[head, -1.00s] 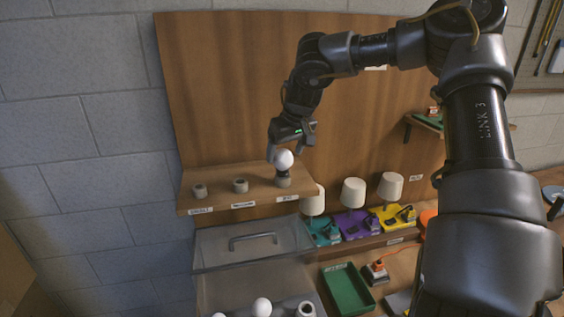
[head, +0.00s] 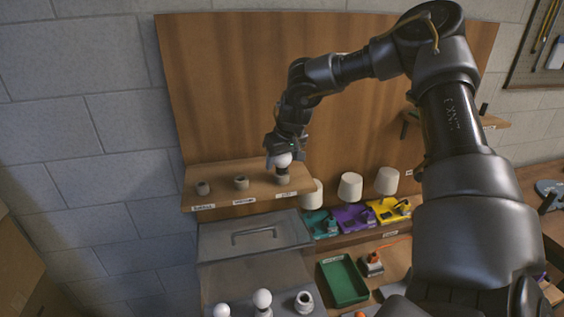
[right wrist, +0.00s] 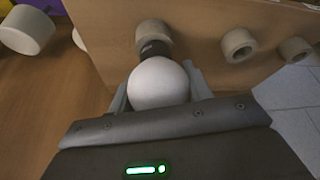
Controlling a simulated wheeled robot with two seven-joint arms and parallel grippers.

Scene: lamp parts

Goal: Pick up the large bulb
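The large bulb (head: 283,160) is a round white globe with a dark base. It stands upright at the right end of the wooden shelf, its base in a round grey holder (head: 283,179). My right gripper (head: 284,155) is right above the bulb with its fingers reaching down on both sides of it. In the right wrist view, the white globe (right wrist: 159,83) sits between the two fingers (right wrist: 158,92), which look open around it; contact is hard to make out. My left gripper is not in view.
Two empty grey holders (head: 241,182) stand to the left on the shelf (head: 222,190). Below are a clear lidded box (head: 225,245), smaller white bulbs (head: 262,299), a green tray (head: 344,281) and lamps with white shades (head: 349,186). A wooden panel (head: 225,90) rises behind.

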